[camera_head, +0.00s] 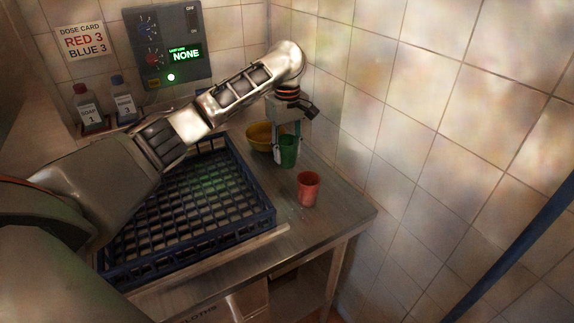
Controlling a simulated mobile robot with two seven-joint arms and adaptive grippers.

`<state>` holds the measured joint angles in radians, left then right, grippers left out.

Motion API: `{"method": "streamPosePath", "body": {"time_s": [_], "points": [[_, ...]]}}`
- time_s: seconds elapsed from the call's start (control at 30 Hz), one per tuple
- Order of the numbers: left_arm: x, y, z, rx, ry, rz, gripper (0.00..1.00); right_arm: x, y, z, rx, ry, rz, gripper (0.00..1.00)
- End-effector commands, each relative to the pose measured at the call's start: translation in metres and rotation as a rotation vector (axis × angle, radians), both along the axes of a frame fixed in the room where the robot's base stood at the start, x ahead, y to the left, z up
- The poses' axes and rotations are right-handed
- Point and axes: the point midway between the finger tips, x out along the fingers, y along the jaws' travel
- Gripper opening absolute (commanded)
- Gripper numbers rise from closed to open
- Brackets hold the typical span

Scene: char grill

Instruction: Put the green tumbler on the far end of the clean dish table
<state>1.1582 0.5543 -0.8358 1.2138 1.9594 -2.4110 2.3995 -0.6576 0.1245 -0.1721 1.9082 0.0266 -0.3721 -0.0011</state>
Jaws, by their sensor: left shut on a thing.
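The green tumbler (288,152) is upright between the fingers of my left gripper (286,146), which points down and is shut on it. It is over the metal dish table (335,213), toward the back right, close to the yellow bowl. I cannot tell whether its base touches the table. A red tumbler (308,189) stands upright on the table, nearer to the front right corner. My right gripper is not in view.
A yellow bowl (259,137) sits just left of the green tumbler. A blue dish rack (180,243) fills the table's left part. Two bottles (91,108) and a control box (168,45) are at the back left. A tiled wall (420,120) borders the right.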

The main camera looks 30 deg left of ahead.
Motion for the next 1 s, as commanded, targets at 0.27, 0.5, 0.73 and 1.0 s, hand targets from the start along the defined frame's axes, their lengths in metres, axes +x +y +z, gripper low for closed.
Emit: {"method": "streamPosePath", "body": {"time_s": [0.27, 0.5, 0.73, 1.0], "points": [[0.000, 0.000, -0.026, -0.001, 0.002, 0.001, 0.12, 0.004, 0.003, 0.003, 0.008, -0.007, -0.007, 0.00], [0.000, 0.000, -0.052, -0.001, 0.000, 0.001, 0.12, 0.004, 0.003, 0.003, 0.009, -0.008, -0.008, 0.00], [0.001, 0.000, -0.052, -0.001, -0.001, 0.000, 0.12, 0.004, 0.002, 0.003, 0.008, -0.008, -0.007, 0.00], [0.000, 0.000, -0.056, 0.001, -0.001, 0.000, 0.51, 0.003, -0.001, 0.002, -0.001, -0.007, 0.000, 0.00]]}}
